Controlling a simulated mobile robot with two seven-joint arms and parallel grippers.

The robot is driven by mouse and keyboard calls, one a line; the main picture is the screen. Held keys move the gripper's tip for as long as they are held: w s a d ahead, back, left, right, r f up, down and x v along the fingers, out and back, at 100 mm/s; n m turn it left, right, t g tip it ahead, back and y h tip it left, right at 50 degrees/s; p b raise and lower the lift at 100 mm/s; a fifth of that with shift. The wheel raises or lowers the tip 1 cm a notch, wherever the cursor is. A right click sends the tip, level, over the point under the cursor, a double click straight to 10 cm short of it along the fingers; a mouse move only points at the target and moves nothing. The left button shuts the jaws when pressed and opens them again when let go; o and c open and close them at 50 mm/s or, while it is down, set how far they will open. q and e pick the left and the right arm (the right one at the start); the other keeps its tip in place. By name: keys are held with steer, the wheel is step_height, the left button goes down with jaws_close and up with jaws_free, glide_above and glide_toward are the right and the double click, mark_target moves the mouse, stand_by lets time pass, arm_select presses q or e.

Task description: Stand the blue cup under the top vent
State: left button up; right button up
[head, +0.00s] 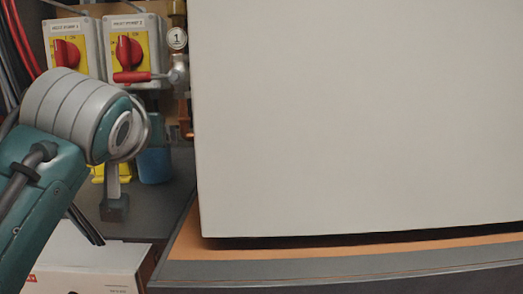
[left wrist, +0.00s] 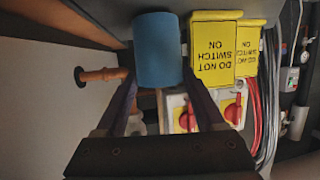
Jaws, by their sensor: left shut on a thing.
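The blue cup (left wrist: 158,52) is between the fingertips of my left gripper (left wrist: 160,80) in the left wrist view. My left gripper is shut on it. In the head view the cup (head: 155,165) shows past my left wrist, low over or on the dark grey surface; I cannot tell whether it touches. A brass fitting with a round tag marked 1 (head: 177,38) is above the cup, beside a red-handled valve (head: 135,76). I cannot tell for sure which part is the top vent. My right gripper is not in view.
A large pale cabinet (head: 350,120) fills the right side. Two red rotary switches on yellow plates (head: 128,52) are behind my arm. Yellow "do not switch on" signs (left wrist: 213,58) are close to the cup. A copper-coloured pipe (left wrist: 103,74) is on its other side. A white box (head: 85,265) is at lower left.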

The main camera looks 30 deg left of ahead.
arm_select(q)
steer(key=shift+f, duration=0.45)
steer(key=shift+r, duration=0.15)
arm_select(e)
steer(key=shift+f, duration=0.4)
